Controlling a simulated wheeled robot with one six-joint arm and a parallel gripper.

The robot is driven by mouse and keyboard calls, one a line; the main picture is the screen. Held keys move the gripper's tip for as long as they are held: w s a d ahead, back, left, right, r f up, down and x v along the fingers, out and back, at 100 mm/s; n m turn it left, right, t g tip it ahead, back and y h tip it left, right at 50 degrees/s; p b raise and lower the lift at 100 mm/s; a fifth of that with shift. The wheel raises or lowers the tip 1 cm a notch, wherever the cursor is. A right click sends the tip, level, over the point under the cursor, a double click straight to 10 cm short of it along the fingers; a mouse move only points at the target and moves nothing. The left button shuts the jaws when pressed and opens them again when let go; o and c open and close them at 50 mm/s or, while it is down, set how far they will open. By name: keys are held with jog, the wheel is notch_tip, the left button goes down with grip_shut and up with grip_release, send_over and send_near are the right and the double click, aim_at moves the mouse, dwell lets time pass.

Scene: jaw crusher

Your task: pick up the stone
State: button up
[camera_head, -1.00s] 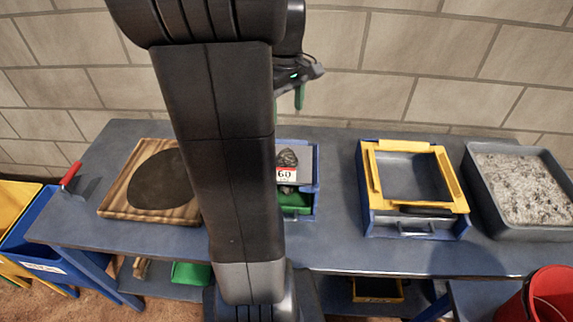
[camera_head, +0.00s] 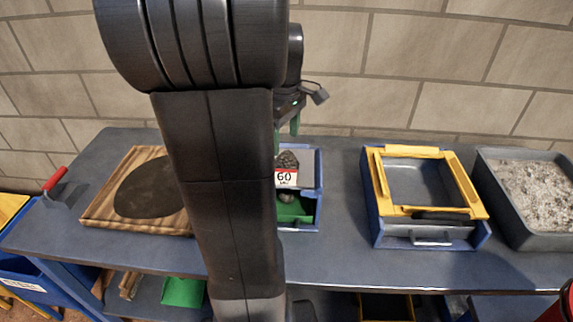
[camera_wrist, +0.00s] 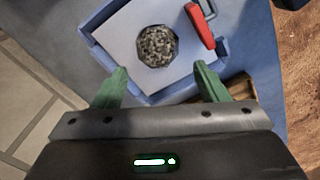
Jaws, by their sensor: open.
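The stone (camera_wrist: 158,46) is a rough, dark grey, rounded lump. In the wrist view it lies on a pale flat surface in a blue-rimmed crusher box (camera_wrist: 95,48). The stone also shows in the head view (camera_head: 288,160), behind a tag reading 60 and partly covered by it. My gripper (camera_wrist: 160,82) is open, with two green fingers apart and nothing between them. In the wrist view the stone lies beyond the fingertips, about midway between them. In the head view my arm hides the left part of the crusher box, and only part of my gripper (camera_head: 293,122) shows.
On the blue bench, a wooden board (camera_head: 100,215) with a dark round pad lies left. A blue box with a yellow frame (camera_head: 412,152) and a grey tray of gravel (camera_head: 497,205) stand right. A block wall rises behind.

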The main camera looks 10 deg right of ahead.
aim_at(286, 155)
jog(key=f, duration=0.6)
jog(key=shift+d, duration=0.2)
jog(key=shift+r, duration=0.1)
jog(key=c, duration=1)
jog(key=shift+r, duration=0.15)
jog(key=shift+c, duration=0.5)
